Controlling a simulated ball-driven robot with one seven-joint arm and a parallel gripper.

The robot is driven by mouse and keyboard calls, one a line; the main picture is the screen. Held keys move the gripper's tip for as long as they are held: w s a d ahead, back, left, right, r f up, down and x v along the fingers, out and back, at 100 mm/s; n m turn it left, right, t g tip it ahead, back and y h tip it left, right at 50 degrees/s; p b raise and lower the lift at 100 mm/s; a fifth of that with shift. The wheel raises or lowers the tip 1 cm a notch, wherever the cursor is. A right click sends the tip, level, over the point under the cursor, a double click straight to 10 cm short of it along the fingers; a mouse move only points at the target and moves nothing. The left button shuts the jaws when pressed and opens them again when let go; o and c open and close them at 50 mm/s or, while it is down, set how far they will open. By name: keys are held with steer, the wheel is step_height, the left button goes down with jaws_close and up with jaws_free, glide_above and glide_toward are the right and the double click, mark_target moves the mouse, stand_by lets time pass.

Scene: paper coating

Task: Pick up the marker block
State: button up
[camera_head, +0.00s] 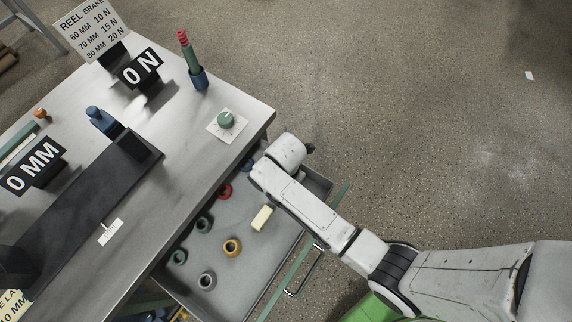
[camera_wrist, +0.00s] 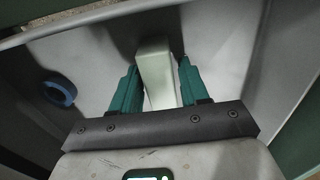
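A pale, whitish block (camera_wrist: 156,72) stands between the two green fingers of my gripper (camera_wrist: 159,68) in the wrist view. The fingers are apart, one on each side of it, with a narrow gap at the right finger. Contact at the left finger is unclear. In the head view my arm hides the gripper and whatever is under it. A cream block (camera_head: 262,217) lies in the open drawer there, beside my arm. I cannot tell whether it is the block between the fingers or which one is the marker block.
Drawer walls stand close around the gripper. The metal table (camera_head: 196,150) overhangs the drawer's left side.

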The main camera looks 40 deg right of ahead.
steer(key=c, duration=0.7)
steer(key=shift+r, duration=0.1)
